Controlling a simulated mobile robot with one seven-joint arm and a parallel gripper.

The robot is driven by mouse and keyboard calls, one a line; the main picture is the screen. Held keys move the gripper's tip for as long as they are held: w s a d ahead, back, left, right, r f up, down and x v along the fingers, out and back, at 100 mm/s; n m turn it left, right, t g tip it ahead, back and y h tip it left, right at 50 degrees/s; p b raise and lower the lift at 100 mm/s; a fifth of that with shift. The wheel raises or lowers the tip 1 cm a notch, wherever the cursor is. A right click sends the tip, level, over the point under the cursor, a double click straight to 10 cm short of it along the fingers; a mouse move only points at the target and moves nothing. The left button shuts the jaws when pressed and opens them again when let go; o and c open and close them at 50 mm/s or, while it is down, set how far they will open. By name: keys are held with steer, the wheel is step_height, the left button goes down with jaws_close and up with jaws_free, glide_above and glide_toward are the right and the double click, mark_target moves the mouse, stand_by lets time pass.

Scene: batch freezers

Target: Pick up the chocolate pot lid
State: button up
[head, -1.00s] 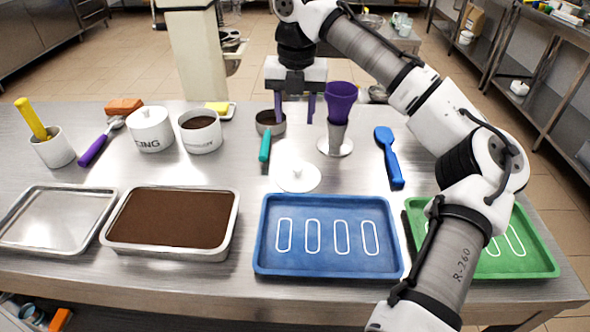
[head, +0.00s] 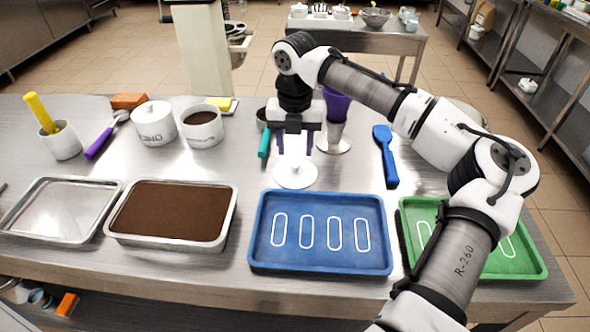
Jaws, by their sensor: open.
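The chocolate pot lid appears to be the white round lid (head: 295,176) with a small knob, lying flat on the steel table behind the blue tray. My gripper (head: 295,145) is open, pointing down just above and around the line of the knob. Its purple fingers show on either side, and the knob is partly hidden. I cannot tell whether the fingers touch it. The open white pot with chocolate (head: 202,126) stands to the left.
A blue tray (head: 257,232) lies in front of the lid, a green tray (head: 535,266) to the right. A teal-handled tool (head: 264,144), a purple cup (head: 336,106) and a blue spatula (head: 386,155) stand or lie close by. A brown-filled pan (head: 230,222) is left.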

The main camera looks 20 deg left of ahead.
mark_target(295, 165)
steer(key=shift+w+f+p, duration=0.1)
steer(key=shift+f+p, duration=0.7)
steer(key=shift+f, duration=1.75)
jaws_close()
